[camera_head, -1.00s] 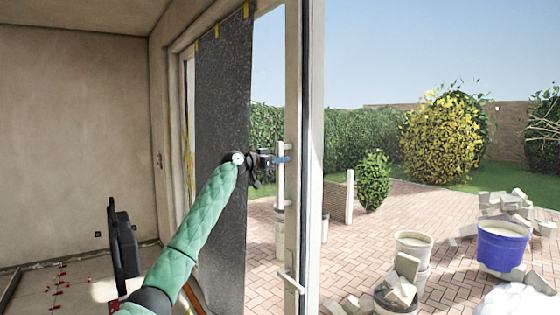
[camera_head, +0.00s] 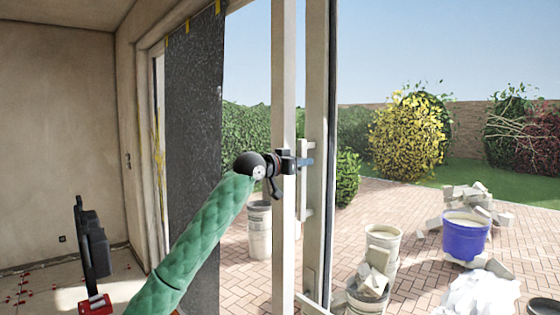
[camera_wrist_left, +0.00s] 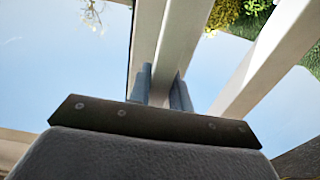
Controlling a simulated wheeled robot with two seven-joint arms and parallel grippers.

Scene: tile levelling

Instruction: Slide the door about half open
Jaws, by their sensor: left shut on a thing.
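The door is a tall glazed sliding panel with a pale upright (camera_head: 317,90) at its edge. A white vertical bar handle (camera_head: 306,195) stands at this upright. My left gripper (camera_head: 303,162), on the green-sleeved arm, is shut on the bar handle at about mid-height. In the left wrist view, the two blue-grey fingers (camera_wrist_left: 160,88) lie either side of a pale bar, and the palm hides their bases. Another pale upright (camera_head: 283,60) stands just left of the handle, partly covered by the gripper. My right gripper is out of view.
A dark speckled sheet (camera_head: 195,130) hangs left of the opening. A black tool with a red base (camera_head: 92,245) stands on the floor at left. Outside, a blue bucket (camera_head: 465,238), pale buckets (camera_head: 382,238) and rubble stand on brick paving (camera_head: 390,195).

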